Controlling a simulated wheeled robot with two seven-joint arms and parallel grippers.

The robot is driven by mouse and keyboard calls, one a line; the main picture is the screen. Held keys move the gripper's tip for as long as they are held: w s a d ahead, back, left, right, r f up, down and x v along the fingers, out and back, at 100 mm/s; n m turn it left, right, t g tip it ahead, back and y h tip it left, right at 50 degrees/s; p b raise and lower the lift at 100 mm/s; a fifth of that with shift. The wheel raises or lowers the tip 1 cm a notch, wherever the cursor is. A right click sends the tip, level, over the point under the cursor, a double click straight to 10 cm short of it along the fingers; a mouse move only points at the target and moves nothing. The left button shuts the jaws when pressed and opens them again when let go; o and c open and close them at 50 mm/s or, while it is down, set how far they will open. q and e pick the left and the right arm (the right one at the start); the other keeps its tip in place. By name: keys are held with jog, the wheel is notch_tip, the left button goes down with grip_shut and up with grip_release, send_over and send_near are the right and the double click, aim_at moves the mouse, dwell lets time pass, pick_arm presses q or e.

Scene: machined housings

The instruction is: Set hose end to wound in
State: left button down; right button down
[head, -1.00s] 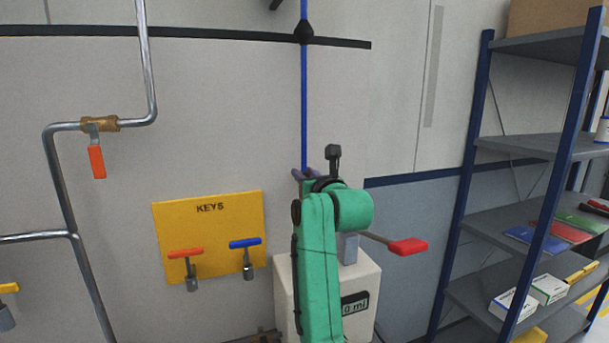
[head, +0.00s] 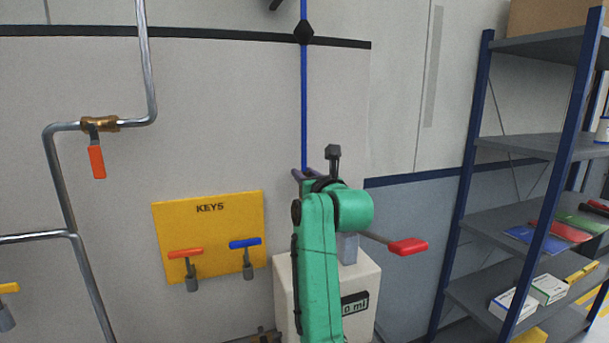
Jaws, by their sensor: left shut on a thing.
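A blue hose (head: 304,105) hangs straight down from the top of the head view, in front of the wall. Its lower end meets my left gripper (head: 306,174), at the far end of my green arm. The gripper is shut on the hose end, which is mostly hidden behind the fingers and wrist. A black diamond-shaped piece (head: 303,32) sits on the hose line where it crosses the dark wall rail. My right gripper is out of view.
A white dispenser box (head: 285,285) with a display and a red-handled lever (head: 408,246) stands behind my arm. A yellow KEYS board (head: 208,230) holds red and blue keys. Pipes with a red-handled valve (head: 97,160) run at left. Blue shelving (head: 480,130) stands at right.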

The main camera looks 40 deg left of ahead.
pick_arm(q)
notch_tip(320, 180, up, 10)
jog(key=p, duration=0.3)
jog(key=shift+r, duration=0.3)
